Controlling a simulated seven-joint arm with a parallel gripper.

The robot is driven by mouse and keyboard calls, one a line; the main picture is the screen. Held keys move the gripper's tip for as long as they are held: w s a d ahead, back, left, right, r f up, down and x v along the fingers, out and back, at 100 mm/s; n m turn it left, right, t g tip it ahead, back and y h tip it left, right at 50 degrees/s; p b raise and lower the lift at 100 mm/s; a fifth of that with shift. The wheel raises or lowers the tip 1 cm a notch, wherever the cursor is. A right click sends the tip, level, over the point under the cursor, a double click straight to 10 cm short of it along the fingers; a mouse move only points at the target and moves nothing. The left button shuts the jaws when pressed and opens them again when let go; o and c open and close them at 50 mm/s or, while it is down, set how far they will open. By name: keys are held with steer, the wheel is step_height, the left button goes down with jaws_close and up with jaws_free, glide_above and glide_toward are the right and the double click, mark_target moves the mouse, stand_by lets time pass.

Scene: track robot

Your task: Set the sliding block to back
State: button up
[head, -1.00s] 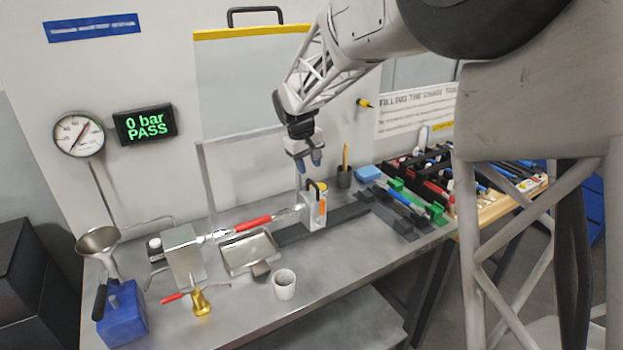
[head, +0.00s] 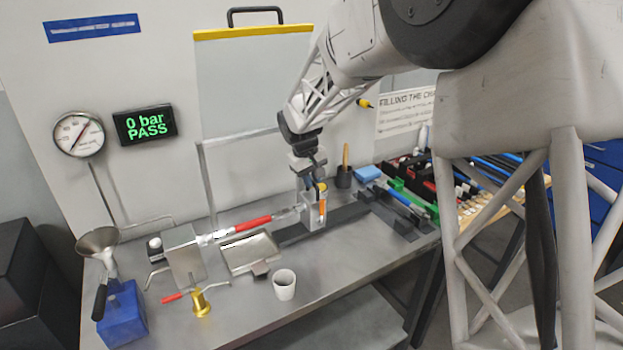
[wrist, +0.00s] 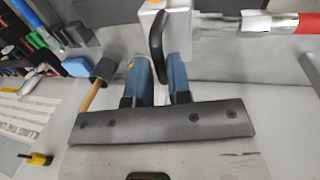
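The sliding block (head: 312,213) is a pale grey block with an orange mark and a black handle on top. It sits on the dark rail (head: 345,215) of the bench, at the end of the rod with the red sleeve. In the wrist view the block (wrist: 166,30) is at the top, with its black handle (wrist: 157,45) reaching down between the two blue fingers. My gripper (head: 314,178) is at the handle from above; it also shows in the wrist view (wrist: 159,66). Whether the fingers press on the handle, I cannot tell.
A metal tray (head: 250,252) and a white cup (head: 284,284) stand in front of the rod (head: 253,224). A framed clear panel rises behind the bench. The display reads 0 bar PASS.

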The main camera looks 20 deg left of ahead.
jaws_close()
steer(key=w+d, duration=0.8)
steer(key=shift+w+d, duration=0.4)
steer(key=shift+o, duration=2.2)
jaws_free()
steer(key=shift+r, duration=0.1)
step_height(320, 180, up, 8)
steer(key=s+a, duration=0.1)
steer(key=shift+f, duration=0.25)
